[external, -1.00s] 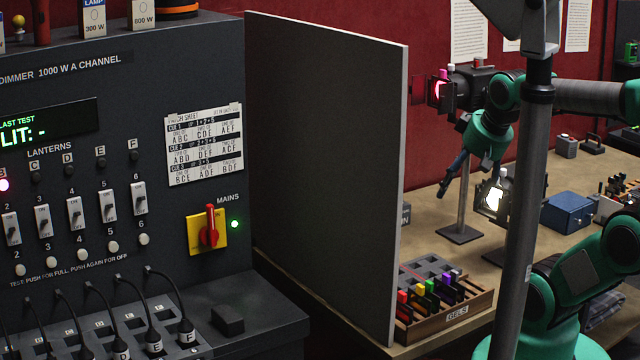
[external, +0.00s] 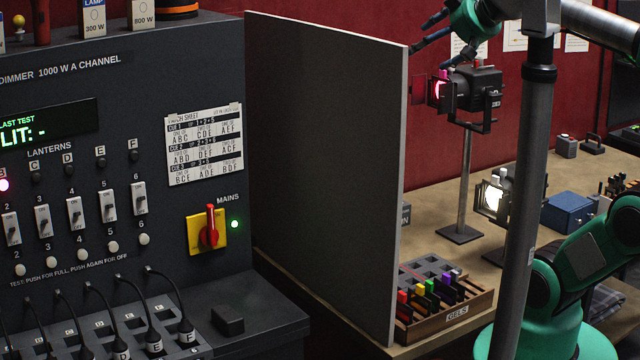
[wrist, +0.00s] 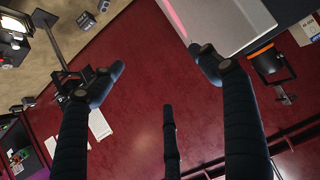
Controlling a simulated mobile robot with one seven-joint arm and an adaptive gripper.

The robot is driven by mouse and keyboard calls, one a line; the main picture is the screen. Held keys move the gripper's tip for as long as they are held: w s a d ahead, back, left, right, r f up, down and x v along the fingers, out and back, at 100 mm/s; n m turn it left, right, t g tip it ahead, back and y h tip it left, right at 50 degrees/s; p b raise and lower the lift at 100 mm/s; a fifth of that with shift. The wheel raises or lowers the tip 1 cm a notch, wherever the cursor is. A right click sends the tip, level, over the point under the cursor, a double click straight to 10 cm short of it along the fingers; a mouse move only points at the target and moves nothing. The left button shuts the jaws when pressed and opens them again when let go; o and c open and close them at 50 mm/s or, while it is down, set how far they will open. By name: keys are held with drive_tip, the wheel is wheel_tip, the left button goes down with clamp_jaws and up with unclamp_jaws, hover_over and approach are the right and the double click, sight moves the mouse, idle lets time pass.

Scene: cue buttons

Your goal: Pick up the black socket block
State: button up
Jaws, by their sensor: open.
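A small black block (external: 228,320) rests on the dark ledge to the right of the plugged cables in the external view. It looks like the socket block, though no socket holes can be made out. My gripper (external: 428,38) is high up at the top of the external view, near the upper right corner of the grey partition, far above and to the right of the block. In the wrist view my gripper (wrist: 157,62) has its dark fingers spread, with nothing between them. The block cannot be made out in the wrist view.
The tall grey partition (external: 325,170) stands between the dimmer rack (external: 110,110) and the workbench. A lit pink lantern (external: 470,92) on a stand is just below my gripper. The bench holds a gel box (external: 458,316), a second lantern (external: 490,197) and a blue box (external: 568,212).

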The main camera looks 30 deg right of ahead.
drive_tip(key=w+a+r+n+t+y+p, duration=0.1)
drive_tip(key=w+a+r, duration=0.25)
drive_tip(key=r, duration=0.35)
drive_tip(key=w+a+r+t+y+p, duration=0.1)
drive_tip(key=w+a+r, duration=0.25)
drive_tip(key=r, duration=0.35)
drive_tip(key=w+a+f+n+g+y, duration=0.1)
drive_tip(key=w+a+f+g, duration=0.1)
drive_tip(key=w+a+f, duration=0.7)
drive_tip(key=w+a+f+g+y, duration=0.1)
drive_tip(key=w+a+f+g, duration=0.1)
drive_tip(key=w+a+f, duration=0.7)
drive_tip(key=a+f+m+g+h+p, duration=0.1)
drive_tip(key=a+f+g, duration=0.1)
drive_tip(key=a+f, duration=0.55)
drive_tip(key=a+f+g+p, duration=0.15)
drive_tip(key=a+f, duration=0.35)
drive_tip(key=f, duration=0.5)
drive_tip(key=s+a+f+m+g+h, duration=0.1)
drive_tip(key=s+a+f+g, duration=0.1)
drive_tip(key=f, duration=1.1)
drive_tip(key=s+a+f+m+g+h+p, duration=0.1)
drive_tip(key=s+f, duration=0.5)
drive_tip(key=f, duration=0.7)
drive_tip(key=a+g+h, duration=0.1)
drive_tip(key=a+g, duration=0.1)
drive_tip(key=g, duration=0.1)
drive_tip(key=shift+a+f+h+p, duration=0.25)
drive_tip(key=shift+h+p, duration=0.05)
